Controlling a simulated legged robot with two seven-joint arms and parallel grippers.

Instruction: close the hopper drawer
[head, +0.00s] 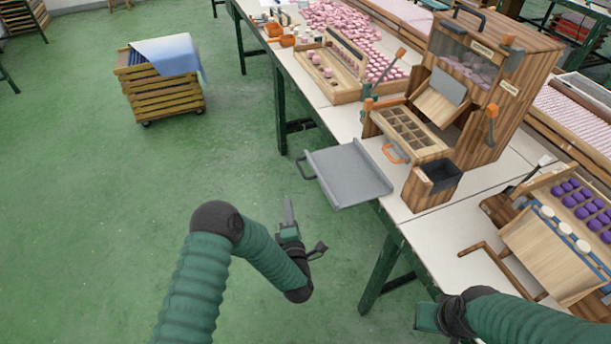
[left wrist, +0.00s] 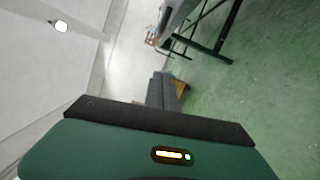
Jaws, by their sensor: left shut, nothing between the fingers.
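The wooden hopper (head: 510,85) stands on the white table at the right of the head view. Its drawer (head: 408,130), with a grid of small compartments and an orange handle (head: 396,154), sticks out from the hopper's lower front and stands open. The compartments look empty. My left gripper (head: 288,208) is shut and empty, out over the green floor, left of the table and well apart from the drawer. Its grey fingers (left wrist: 165,90) also show in the left wrist view. My right gripper (head: 426,318) is at the bottom edge, its fingers not visible.
A grey tray (head: 345,175) with a handle juts past the table edge, between my left gripper and the drawer. A dark open box (head: 440,172) sits beside the drawer. A wooden rack with purple pieces (head: 575,198) stands at right.

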